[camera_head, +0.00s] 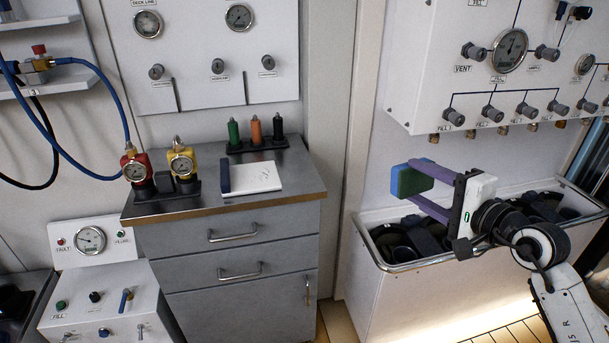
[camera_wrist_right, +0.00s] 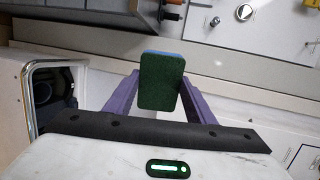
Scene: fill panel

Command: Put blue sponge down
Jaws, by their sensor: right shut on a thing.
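The blue sponge (camera_head: 399,182) is a small block with a blue side and a dark green side. My right gripper (camera_head: 428,189) is shut on it, with purple fingers on either side. It is held in the air in front of the white wall, above the left part of the white bin. In the right wrist view the sponge's green face (camera_wrist_right: 160,82) is toward the camera, with a thin blue edge at its top, between the purple fingers (camera_wrist_right: 158,92). My left gripper does not show in either view.
A grey cabinet (camera_head: 230,240) stands at left. The cabinet top's front right is clear. A railed white bin (camera_head: 390,300) holds dark round items. A valve panel (camera_head: 440,70) hangs above it.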

